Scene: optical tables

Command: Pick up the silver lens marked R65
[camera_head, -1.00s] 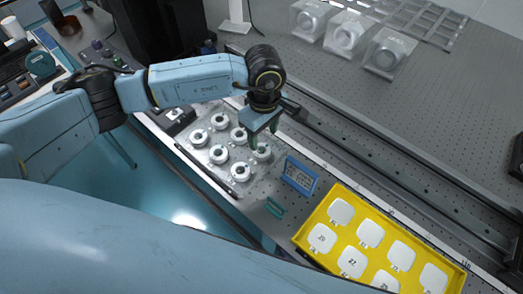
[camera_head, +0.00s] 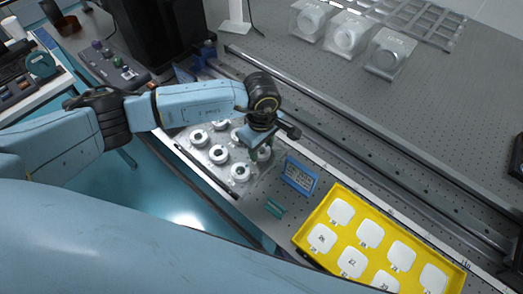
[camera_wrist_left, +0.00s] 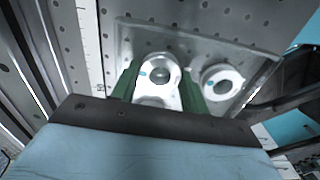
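Several silver ring-shaped lenses (camera_head: 240,171) stand in rows on a flat plate on the optical table. No R65 mark is readable on any of them. My left gripper (camera_head: 258,153) points down over the right end of the group and covers part of it. In the left wrist view, its two green fingers (camera_wrist_left: 159,84) stand apart on either side of one silver lens (camera_wrist_left: 159,73); I cannot tell whether they touch it. Another lens (camera_wrist_left: 222,82) sits just right of the right finger. My right gripper is not in view.
A blue-framed sign (camera_head: 300,176) stands right of the lenses, with a small teal item (camera_head: 275,208) near it. A yellow tray (camera_head: 328,201) with several white labelled pieces lies at the lower right. A rail (camera_head: 350,150) runs behind. Clear boxes (camera_head: 388,53) stand farther back.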

